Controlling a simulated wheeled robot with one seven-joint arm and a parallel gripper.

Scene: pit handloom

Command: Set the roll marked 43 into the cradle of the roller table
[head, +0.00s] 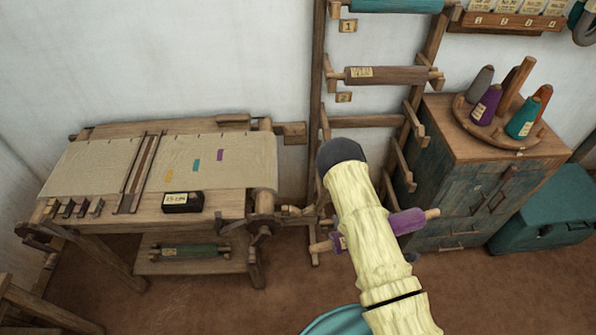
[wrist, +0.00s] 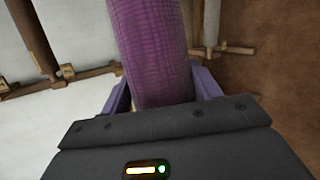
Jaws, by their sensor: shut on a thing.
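A purple roll (head: 408,221) with wooden ends lies across behind my arm, which hides its middle. A pale label shows on its left part, but its number is too small to read. My gripper (wrist: 163,92) is shut on this roll (wrist: 152,45), one finger on each side of it in the wrist view; in the head view my arm hides the gripper. The wooden table (head: 185,231) at left, with cloth on top, has a ratchet wheel and brackets at its right end. I cannot clearly make out which part is the cradle.
A wooden rack (head: 317,95) holds a brown roll (head: 395,75) and a teal roll (head: 380,5). A green roll (head: 190,251) lies on the table's lower shelf. A black box (head: 182,202) sits on the table. A cabinet (head: 470,185) with thread cones stands at right.

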